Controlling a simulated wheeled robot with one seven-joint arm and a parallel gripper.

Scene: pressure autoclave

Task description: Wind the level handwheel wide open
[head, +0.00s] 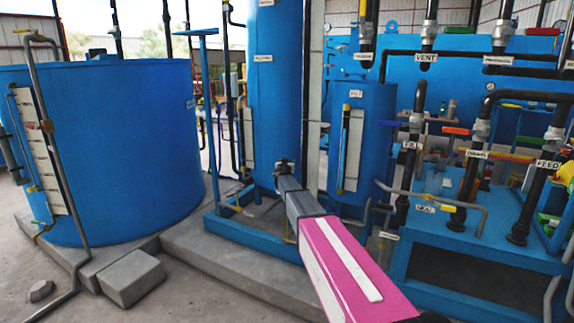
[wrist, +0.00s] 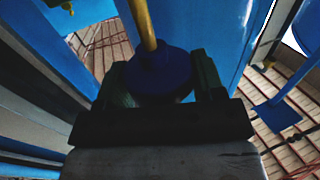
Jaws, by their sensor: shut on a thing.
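My gripper (head: 284,166) reaches to the blue column at the centre of the head view, its tip small and dark against it. In the wrist view its two dark jaws stand on either side of a round blue handwheel (wrist: 160,72), shut on it. A yellow rod (wrist: 144,25) runs up from the handwheel's middle. I take this for the level handwheel, but no label on it shows. In the head view the arm's end hides the handwheel, and how far it is turned cannot be told.
A large blue tank (head: 120,150) stands at left, with a grey pipe before it. A smaller blue vessel (head: 362,125) with a gauge strip is just right of my arm. Labelled valves and pipes (head: 478,130) crowd the right. A concrete block (head: 130,277) lies on the floor.

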